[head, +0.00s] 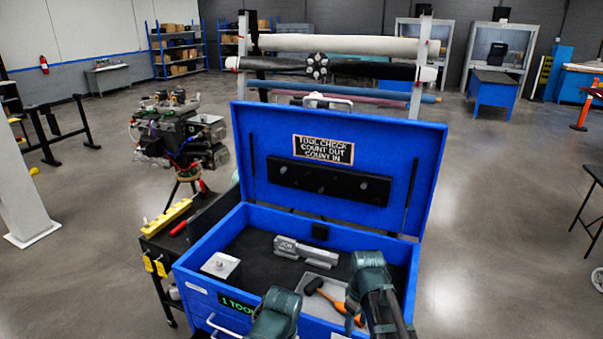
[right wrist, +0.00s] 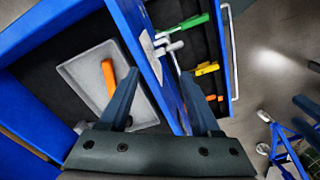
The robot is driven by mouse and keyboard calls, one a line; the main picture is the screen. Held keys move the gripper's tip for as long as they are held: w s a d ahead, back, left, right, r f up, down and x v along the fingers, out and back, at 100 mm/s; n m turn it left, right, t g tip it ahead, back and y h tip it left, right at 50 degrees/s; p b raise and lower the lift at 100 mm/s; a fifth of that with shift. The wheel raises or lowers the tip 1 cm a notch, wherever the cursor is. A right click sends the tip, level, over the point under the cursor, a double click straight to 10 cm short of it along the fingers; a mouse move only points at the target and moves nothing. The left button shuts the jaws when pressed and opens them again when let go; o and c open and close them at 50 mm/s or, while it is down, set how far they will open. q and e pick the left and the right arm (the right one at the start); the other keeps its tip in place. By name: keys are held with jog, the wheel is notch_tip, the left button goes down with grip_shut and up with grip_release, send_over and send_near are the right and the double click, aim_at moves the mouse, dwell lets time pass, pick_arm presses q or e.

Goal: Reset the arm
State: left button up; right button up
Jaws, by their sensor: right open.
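A blue tool chest (head: 195,262) stands in front of me with its lid (head: 340,200) raised. My right gripper (right wrist: 158,70) is open and empty, above the chest's front wall. In the right wrist view its fingers lie either side of that wall. In the head view my right arm partly covers a grey tray (head: 330,292); a hammer with a black head and orange handle (head: 340,303) lies there. The tray (right wrist: 75,70) and an orange handle (right wrist: 108,78) are left of the fingers in the right wrist view. My left gripper's jaws are not visible.
A silver tool (head: 305,252) and a grey block (head: 220,265) lie inside the chest. An open drawer with green (right wrist: 190,22) and yellow (right wrist: 206,69) handled tools is right of the fingers. An engine (head: 180,130) stands behind left.

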pick_arm(q)
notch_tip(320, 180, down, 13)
jog(key=b, duration=1.2)
pick_arm(e)
jog(key=s+a+f+m, duration=0.2)
jog(key=s+a+f, duration=0.2)
jog(key=s+f, duration=0.2)
jog(key=s+a+f+m+h, duration=0.1)
jog(key=s+a+f+m, duration=0.1)
jog(key=s+a+f, duration=0.2)
notch_tip(320, 180, down, 3)
jog(key=shift+s+a+r, duration=0.1)
jog(key=shift+s+a, duration=0.25)
jog(key=shift+s, duration=0.7)
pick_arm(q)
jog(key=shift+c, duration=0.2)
